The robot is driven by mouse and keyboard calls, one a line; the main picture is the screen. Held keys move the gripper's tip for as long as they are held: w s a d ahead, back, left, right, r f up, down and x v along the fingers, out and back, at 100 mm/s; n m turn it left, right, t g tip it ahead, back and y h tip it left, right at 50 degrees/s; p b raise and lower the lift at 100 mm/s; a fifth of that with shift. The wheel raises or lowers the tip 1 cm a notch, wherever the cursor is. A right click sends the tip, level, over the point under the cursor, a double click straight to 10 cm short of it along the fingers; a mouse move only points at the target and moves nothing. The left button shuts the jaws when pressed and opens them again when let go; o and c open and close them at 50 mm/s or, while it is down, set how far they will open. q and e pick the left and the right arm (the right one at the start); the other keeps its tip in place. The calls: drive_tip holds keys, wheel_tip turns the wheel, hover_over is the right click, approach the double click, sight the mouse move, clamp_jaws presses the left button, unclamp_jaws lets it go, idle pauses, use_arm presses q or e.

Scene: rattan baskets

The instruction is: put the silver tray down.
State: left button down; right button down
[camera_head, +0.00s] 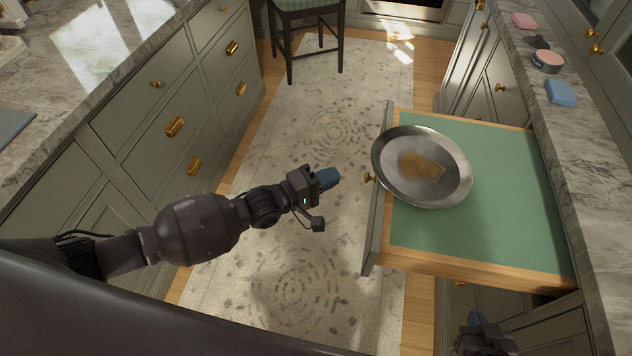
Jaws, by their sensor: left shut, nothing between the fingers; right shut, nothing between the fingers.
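The silver tray (455,163), round with a brownish patch in its middle, is at the open drawer with the green bottom (490,235). Its left rim overlaps the drawer's front panel in the picture; I cannot tell whether it rests on that panel or lies flat inside. My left gripper (331,179), with blue fingertips, is shut and empty above the rug, left of the drawer front and apart from the tray. My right gripper (477,321) is shut and empty, low at the bottom right near the cabinet beneath the drawer, and partly dark.
The drawer juts out from the right-hand cabinets, with a brass knob (370,178) on its front. Pink and blue items, including a blue block (560,92), lie on the right counter. A stool (305,30) stands at the back. The rug (310,130) between the cabinets is clear.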

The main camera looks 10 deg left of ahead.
sight(377, 177)
use_arm(q)
drive_tip(key=d, duration=0.3)
drive_tip(key=w+d, duration=0.1)
drive_tip(key=d, duration=0.2)
drive_tip(key=w+d, duration=0.1)
drive_tip(key=d, duration=0.2)
drive_tip(key=shift+d, duration=0.45)
use_arm(e)
drive_tip(key=shift+w+r, duration=0.4)
drive_tip(key=shift+w, duration=0.05)
use_arm(q)
drive_tip(key=shift+a, duration=0.15)
use_arm(e)
drive_tip(key=shift+a, duration=0.1)
